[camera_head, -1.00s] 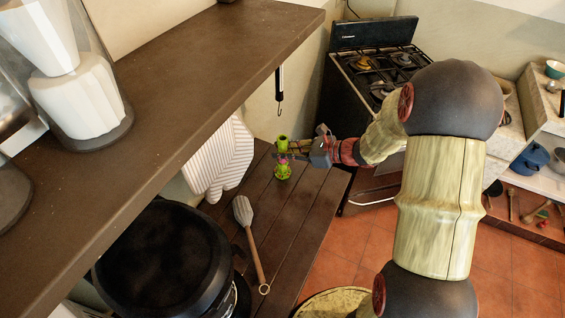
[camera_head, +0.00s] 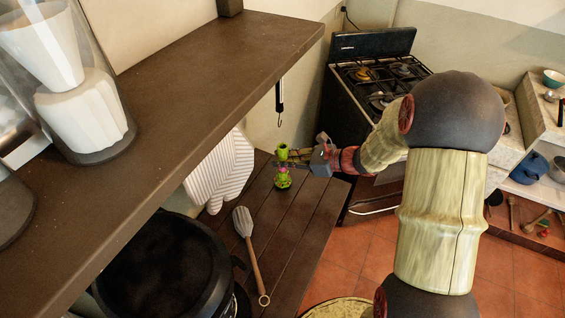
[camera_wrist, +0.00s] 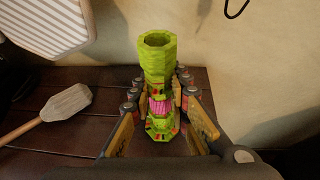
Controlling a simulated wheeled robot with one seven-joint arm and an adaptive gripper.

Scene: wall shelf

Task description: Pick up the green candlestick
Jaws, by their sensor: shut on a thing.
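The green candlestick (camera_head: 283,180) stands upright over the far end of the lower dark wooden shelf. In the wrist view the candlestick (camera_wrist: 158,62) has a hollow cup at the top, a pink band in its middle and a patterned lower part. My gripper (camera_head: 300,161) reaches it from the right side. In the wrist view the fingers of my gripper (camera_wrist: 160,103) lie on both sides of its middle and are shut on it. I cannot tell whether its base touches the shelf.
A grey spatula (camera_head: 243,222) lies on the lower shelf (camera_head: 290,222), near a black pot (camera_head: 165,265). A striped oven mitt (camera_head: 222,172) hangs behind. The upper shelf (camera_head: 190,75) overhangs at left, bearing a glass-covered white object (camera_head: 85,120). A stove (camera_head: 375,80) stands beyond.

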